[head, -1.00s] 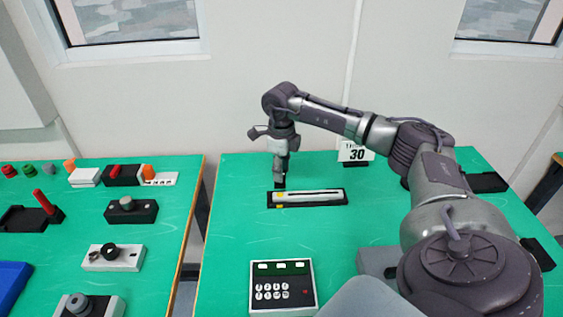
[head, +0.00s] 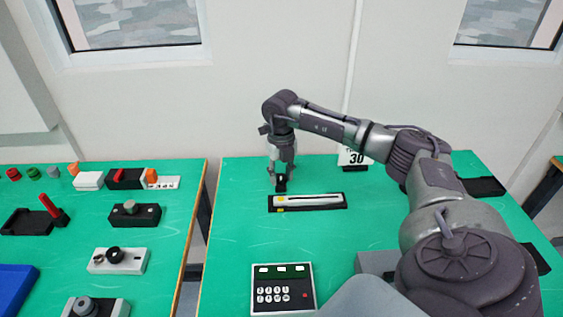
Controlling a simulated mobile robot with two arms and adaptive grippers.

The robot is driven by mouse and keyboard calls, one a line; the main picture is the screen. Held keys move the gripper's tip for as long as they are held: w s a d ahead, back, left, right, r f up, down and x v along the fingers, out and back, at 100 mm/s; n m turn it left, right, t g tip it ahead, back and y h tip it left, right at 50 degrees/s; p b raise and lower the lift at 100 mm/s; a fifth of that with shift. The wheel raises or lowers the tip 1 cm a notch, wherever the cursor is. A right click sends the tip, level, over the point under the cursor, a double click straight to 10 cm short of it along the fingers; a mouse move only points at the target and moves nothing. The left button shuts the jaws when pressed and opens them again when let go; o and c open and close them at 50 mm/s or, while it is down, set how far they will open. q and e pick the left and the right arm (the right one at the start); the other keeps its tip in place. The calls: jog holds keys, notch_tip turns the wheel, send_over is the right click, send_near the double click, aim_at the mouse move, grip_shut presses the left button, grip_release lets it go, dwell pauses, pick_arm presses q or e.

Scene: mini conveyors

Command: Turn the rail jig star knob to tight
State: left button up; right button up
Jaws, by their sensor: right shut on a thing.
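The rail jig (head: 325,201) is a long black base with a white rail and yellow marks at its left end, lying on the green table. My right gripper (head: 281,186) points down at the jig's left end. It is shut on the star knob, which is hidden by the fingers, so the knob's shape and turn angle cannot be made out. My left gripper is not in view.
A keypad box (head: 283,290) stands at the front of this table, and a sign reading 30 (head: 355,157) at the back. A second green table (head: 60,205) at the left, across a gap, bears several fixtures with knobs and levers. Table around the jig is clear.

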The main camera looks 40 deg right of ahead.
aim_at(281, 177)
jog(key=shift+w+r+m, duration=0.1)
jog(key=shift+m, duration=0.2)
dwell(0.4)
jog(key=o, duration=1.2)
jog(key=shift+c, duration=0.2)
notch_tip(281, 177, up, 12)
